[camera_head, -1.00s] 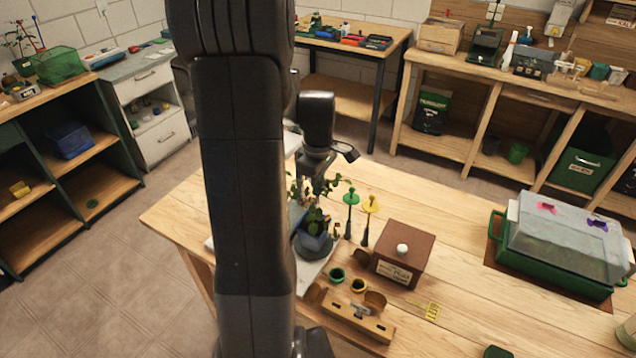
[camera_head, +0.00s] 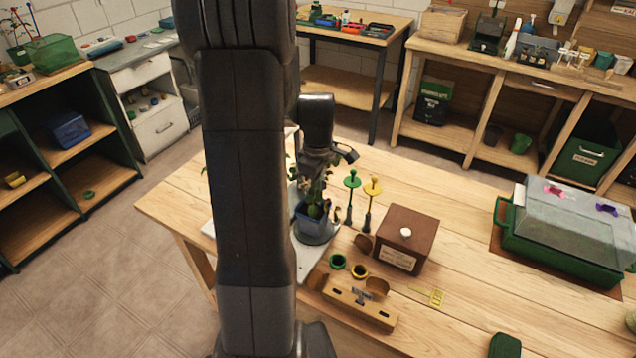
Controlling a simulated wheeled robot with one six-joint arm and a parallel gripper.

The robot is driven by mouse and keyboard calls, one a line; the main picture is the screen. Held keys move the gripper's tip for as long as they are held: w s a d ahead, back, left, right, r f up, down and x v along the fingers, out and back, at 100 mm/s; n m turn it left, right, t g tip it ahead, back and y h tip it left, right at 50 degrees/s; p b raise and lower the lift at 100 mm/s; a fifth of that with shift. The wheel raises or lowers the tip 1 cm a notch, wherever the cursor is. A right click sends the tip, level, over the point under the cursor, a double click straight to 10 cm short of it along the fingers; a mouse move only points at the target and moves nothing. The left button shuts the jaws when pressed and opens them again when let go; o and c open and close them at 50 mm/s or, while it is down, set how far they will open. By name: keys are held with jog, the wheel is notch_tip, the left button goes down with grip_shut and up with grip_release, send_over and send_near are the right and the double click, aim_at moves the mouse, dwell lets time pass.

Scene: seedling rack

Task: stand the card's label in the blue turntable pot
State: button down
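The blue pot (camera_head: 309,217) holds a leafy plant and stands on the grey round turntable (camera_head: 316,237), on a pale board. My gripper (camera_head: 326,172) is above the pot among the upper leaves. Its fingers are too small and dark to show whether they are open or hold anything. A green-topped stake (camera_head: 351,198) and a yellow-topped stake (camera_head: 371,200) stand upright just right of the pot. A brown box (camera_head: 407,238) with a white knob bears a pale card (camera_head: 395,258) on its front; the writing is too small to read. My arm hides the board's middle.
A green tray with a clear cover (camera_head: 560,225) stands at right; bare tabletop lies between.

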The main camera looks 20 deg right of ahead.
aim_at(318, 206)
jog(key=shift+f+b, duration=0.9)
jog(key=shift+f, duration=0.5)
jog(key=shift+s+a+f+b, duration=0.1)
jog(key=shift+s+f+b, duration=0.2)
jog(key=shift+f, duration=0.2)
jog(key=c, duration=1.6)
grip_release()
jog(key=shift+w+f, duration=0.1)
jog(key=shift+w+r, duration=0.25)
jog(key=shift+r, duration=0.3)
notch_tip(318, 206, up, 13)
jog(key=shift+s, duration=0.15)
jog(key=shift+f, duration=0.15)
